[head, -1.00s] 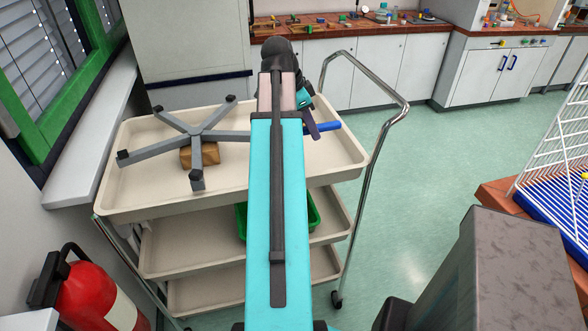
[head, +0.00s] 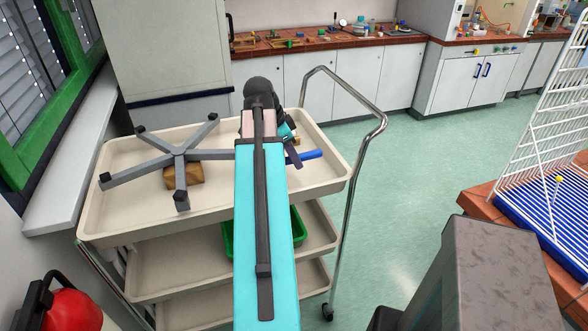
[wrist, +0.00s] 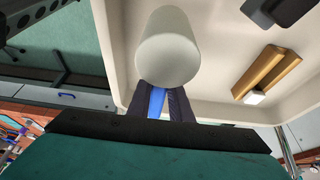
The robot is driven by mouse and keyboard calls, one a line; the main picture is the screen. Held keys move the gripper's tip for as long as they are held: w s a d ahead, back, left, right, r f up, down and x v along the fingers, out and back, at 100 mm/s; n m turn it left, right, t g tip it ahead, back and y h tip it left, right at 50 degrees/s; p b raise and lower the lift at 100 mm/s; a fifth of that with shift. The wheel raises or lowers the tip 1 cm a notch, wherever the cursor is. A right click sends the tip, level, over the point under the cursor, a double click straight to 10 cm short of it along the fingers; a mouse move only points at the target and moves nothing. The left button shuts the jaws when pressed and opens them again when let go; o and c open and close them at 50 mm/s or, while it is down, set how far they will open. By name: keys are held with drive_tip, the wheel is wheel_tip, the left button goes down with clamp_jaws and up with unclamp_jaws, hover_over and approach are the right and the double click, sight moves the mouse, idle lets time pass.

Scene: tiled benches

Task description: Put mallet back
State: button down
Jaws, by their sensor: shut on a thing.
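The mallet has a thick white cylindrical head (wrist: 168,47) and a blue handle, seen in the wrist view between my dark fingers. My gripper (wrist: 168,103) is shut on the blue handle. In the head view my gripper (head: 292,152) is over the right part of the trolley's top tray (head: 228,205), partly hidden by my arm. The blue handle (head: 308,155) sticks out to its right, and the mallet head is hidden there. I cannot tell whether the mallet touches the tray.
A grey five-legged base (head: 181,153) and a brown block (head: 186,176) are on the tray's left. The wrist view shows a wooden piece with a white end (wrist: 267,73). A chrome handle (head: 374,130) rises at right. A white wire rack (head: 548,130) stands beyond free floor.

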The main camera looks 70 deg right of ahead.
drive_tip(key=shift+f, duration=0.1)
drive_tip(key=shift+f+p, duration=0.85)
drive_tip(key=shift+f, duration=1.3)
drive_tip(key=c, duration=1.6)
unclamp_jaws()
drive_tip(key=shift+f, duration=0.15)
drive_tip(key=shift+f, duration=0.15)
drive_tip(key=shift+b+v, duration=1.4)
drive_tip(key=shift+v, duration=1.2)
drive_tip(key=shift+b+v, duration=0.75)
drive_tip(key=shift+v, duration=3.65)
